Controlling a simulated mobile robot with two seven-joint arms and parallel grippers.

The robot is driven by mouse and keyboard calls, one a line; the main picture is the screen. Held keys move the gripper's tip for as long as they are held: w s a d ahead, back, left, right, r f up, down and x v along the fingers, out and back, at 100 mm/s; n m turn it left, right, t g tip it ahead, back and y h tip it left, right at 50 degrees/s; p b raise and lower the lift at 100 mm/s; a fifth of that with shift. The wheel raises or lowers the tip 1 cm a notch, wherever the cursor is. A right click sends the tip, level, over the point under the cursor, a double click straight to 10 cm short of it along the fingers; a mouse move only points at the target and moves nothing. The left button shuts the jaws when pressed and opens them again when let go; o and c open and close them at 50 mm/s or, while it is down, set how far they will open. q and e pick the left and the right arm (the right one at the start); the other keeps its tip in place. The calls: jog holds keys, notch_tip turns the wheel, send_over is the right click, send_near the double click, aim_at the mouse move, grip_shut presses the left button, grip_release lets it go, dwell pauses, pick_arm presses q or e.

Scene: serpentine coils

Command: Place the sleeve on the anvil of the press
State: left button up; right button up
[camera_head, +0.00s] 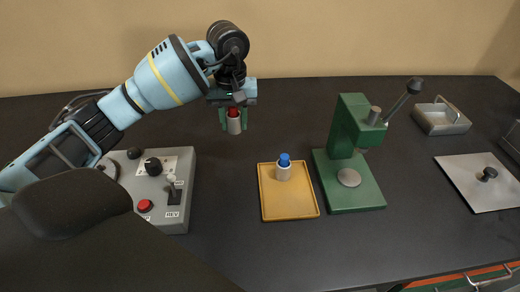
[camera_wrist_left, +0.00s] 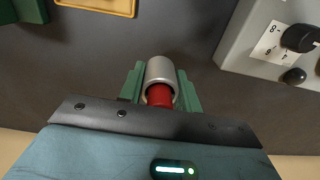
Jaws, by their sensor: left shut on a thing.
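My left gripper (camera_head: 233,120) is shut on a grey sleeve (camera_head: 234,126) with a red piece at its upper end. In the left wrist view the sleeve (camera_wrist_left: 160,72) sits between the green fingers of the gripper (camera_wrist_left: 160,90), with the red piece in its near end. It is held above the dark table, left of the tray. The green press (camera_head: 345,125) stands right of the tray, with a round grey anvil (camera_head: 349,178) on its base. The anvil is bare. My right gripper is not in view.
A yellow tray (camera_head: 288,211) holds a pale cylinder with a blue top (camera_head: 284,169). A grey control box (camera_head: 180,205) stands at left. The press lever (camera_head: 402,101) sticks up to the right. A metal plate (camera_head: 480,195) and a grey handled container (camera_head: 441,122) lie farther right.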

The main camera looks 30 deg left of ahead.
aim_at(236, 156)
pick_arm(q)
jog(key=shift+w+a+r, duration=0.15)
jog(key=shift+w+a, duration=0.1)
jog(key=shift+a, duration=0.1)
jog(key=shift+f, duration=5)
jog(key=shift+f, duration=0.2)
jog(key=o, duration=1.1)
jog(key=shift+c, duration=0.2)
